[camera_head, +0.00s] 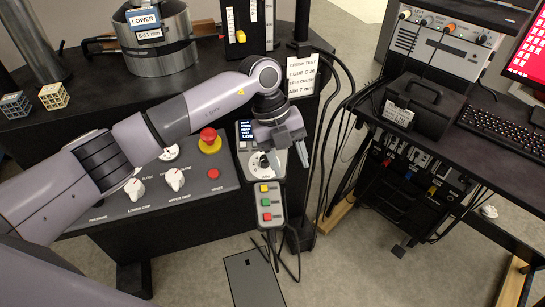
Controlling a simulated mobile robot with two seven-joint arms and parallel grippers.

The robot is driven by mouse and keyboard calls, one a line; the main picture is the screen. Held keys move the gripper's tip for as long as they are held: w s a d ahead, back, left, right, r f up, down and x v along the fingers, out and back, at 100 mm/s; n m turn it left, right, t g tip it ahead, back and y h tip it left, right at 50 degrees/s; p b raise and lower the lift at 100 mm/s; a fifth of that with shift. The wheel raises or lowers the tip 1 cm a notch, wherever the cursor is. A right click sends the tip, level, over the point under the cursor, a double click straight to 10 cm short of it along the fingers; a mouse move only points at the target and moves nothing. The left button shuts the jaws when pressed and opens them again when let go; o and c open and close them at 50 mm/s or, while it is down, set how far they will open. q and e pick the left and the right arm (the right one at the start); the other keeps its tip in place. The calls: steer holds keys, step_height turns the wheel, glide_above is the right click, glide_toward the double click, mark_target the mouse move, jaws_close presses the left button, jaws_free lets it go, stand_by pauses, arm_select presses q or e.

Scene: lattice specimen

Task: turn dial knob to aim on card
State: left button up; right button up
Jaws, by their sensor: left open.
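The white card (302,78) stands at the back right corner of the black table; it reads crush test, cube C 24, aim 7 mm. Below it is the handheld control box (247,165), with a small screen (246,129) at its top. A white dial face with a pale dial knob (264,161) lies under the screen. My left gripper (290,163) is open, pointing down over the right side of the dial. One finger is close to the knob; I cannot tell whether they touch. The gripper hides part of the dial, and its setting is unreadable. My right gripper is out of view.
A sloped panel holds a red emergency button (208,135) and white knobs (174,179). Green, yellow and red buttons (266,203) sit below the dial. Black cables hang right of the box. A desk with a keyboard (505,129) is further right. Two lattice cubes (53,96) lie far left.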

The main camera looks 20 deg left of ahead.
mark_target(265, 157)
arm_select(q)
steer(key=w+a+r+y, duration=0.1)
steer(key=a, duration=0.1)
steer(key=w+a+r+n+y, duration=0.1)
steer(key=a, duration=0.1)
steer(key=w+a+r+t+y, duration=0.1)
steer(key=a, duration=0.1)
steer(key=shift+w+r+n+y, duration=0.1)
steer(key=shift+w+n+y, duration=0.15)
steer(key=shift+n+y, duration=0.05)
steer(key=shift+w+a, duration=0.1)
steer(key=shift+a, duration=0.15)
step_height(265, 157, down, 7)
steer(key=shift+r, duration=0.1)
steer(key=shift+c, duration=0.4)
jaws_close()
